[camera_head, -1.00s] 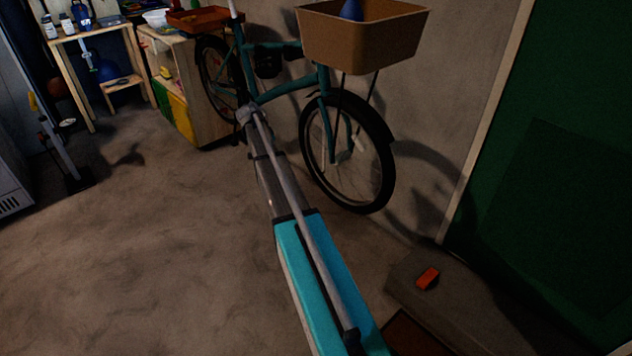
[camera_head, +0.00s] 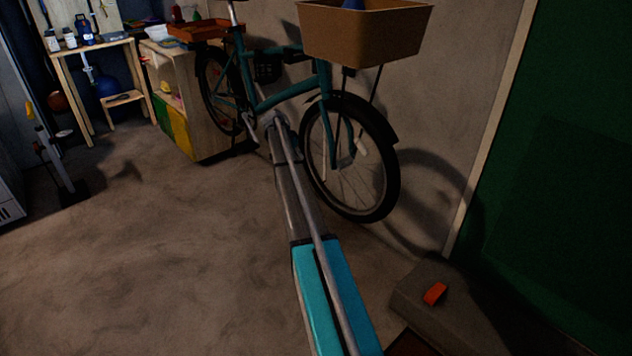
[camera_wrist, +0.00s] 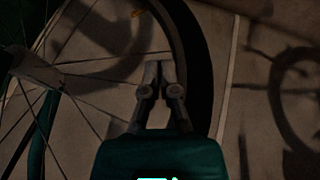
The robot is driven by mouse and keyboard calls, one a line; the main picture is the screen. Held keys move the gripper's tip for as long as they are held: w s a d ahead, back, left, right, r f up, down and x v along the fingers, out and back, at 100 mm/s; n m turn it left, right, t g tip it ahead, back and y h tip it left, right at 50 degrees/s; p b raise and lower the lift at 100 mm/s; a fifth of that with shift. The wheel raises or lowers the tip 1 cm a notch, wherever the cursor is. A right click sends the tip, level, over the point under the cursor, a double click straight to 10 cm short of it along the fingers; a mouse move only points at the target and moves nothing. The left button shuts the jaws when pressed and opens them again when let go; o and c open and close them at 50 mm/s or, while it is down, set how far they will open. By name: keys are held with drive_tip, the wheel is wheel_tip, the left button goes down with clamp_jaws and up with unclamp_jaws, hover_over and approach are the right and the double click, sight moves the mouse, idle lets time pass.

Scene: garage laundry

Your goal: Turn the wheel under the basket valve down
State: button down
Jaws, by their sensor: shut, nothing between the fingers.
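The teal bicycle (camera_head: 285,92) stands against the wall with a tan basket (camera_head: 365,36) over its front wheel (camera_head: 393,183). A pale reflector (camera_head: 362,147) shows among that wheel's spokes. In the wrist view, the front wheel's dark tyre (camera_wrist: 198,75) curves down right of the fingers, with hub (camera_wrist: 32,72) and spokes at left. My gripper (camera_wrist: 158,66) is shut and empty, pointing over the spoke area inside the tyre; I cannot tell whether it touches a spoke. Its tip is not clear in the head view.
A low grey block (camera_head: 430,310) with an orange-red object (camera_head: 435,293) lies at lower right, by a green door (camera_head: 560,170). A wooden cabinet (camera_head: 205,110) stands behind the bicycle's rear. Open floor lies at left.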

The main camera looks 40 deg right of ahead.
drive_tip(key=shift+f, duration=0.15)
drive_tip(key=b, duration=0.9)
hover_over(322, 182)
drive_tip(key=w+a, duration=0.3)
drive_tip(key=f, duration=0.8)
drive_tip(key=shift+s+a+f, duration=0.15)
drive_tip(key=shift+a+f, duration=0.05)
drive_tip(key=shift+f, duration=0.2)
drive_tip(key=shift+s+d+f+b, duration=0.35)
drive_tip(key=shift+s+f+b, duration=0.15)
drive_tip(key=shift+s, duration=0.25)
drive_tip(key=shift+s+d+f+b, duration=0.35)
drive_tip(key=shift+s+f+b, duration=0.1)
drive_tip(key=shift+s, duration=0.3)
